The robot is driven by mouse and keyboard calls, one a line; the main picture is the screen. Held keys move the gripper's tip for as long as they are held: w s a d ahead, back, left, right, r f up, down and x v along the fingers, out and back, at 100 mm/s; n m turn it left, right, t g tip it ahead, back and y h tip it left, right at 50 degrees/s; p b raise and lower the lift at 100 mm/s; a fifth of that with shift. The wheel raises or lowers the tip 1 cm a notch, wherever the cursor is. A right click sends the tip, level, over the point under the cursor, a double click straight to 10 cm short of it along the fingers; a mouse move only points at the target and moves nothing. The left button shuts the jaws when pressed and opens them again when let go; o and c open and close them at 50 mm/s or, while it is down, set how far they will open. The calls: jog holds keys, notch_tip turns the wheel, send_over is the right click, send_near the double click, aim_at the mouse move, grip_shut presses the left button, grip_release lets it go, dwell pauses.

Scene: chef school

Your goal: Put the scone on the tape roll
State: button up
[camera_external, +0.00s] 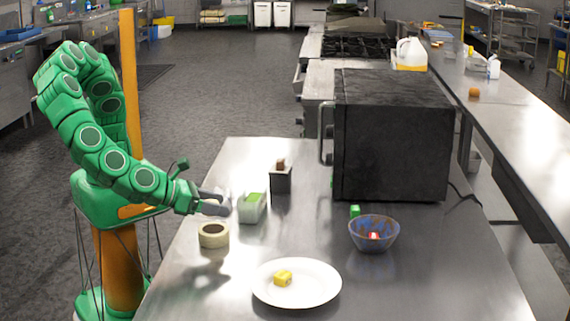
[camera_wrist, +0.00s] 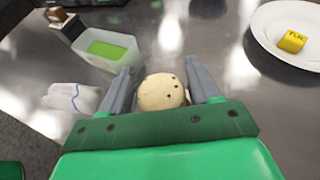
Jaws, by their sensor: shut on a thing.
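The scone (camera_wrist: 160,92) is round, pale and dotted with dark spots. In the wrist view it sits between the two grey fingers of my gripper (camera_wrist: 162,88), which is shut on it. In the external view my gripper (camera_external: 220,203) is at the table's left side, and the scone cannot be made out there. The tape roll (camera_external: 213,241) is a beige ring lying flat on the table, just below my gripper in the picture. I cannot tell the exact height between them. The tape roll does not show in the wrist view.
A whitish container with green contents (camera_external: 251,208) and a dark holder (camera_external: 281,181) stand behind. A white plate with a yellow block (camera_external: 296,297) lies in front. A blue bowl (camera_external: 374,236) and black oven (camera_external: 393,135) are right. A white cloth-like thing (camera_wrist: 72,97) lies left.

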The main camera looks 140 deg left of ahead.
aim_at(218, 228)
jog(key=shift+w+f, duration=0.35)
jog(key=shift+f, duration=1.6)
jog(key=shift+f, duration=0.1)
jog(key=o, duration=1.1)
jog(key=shift+c, duration=0.2)
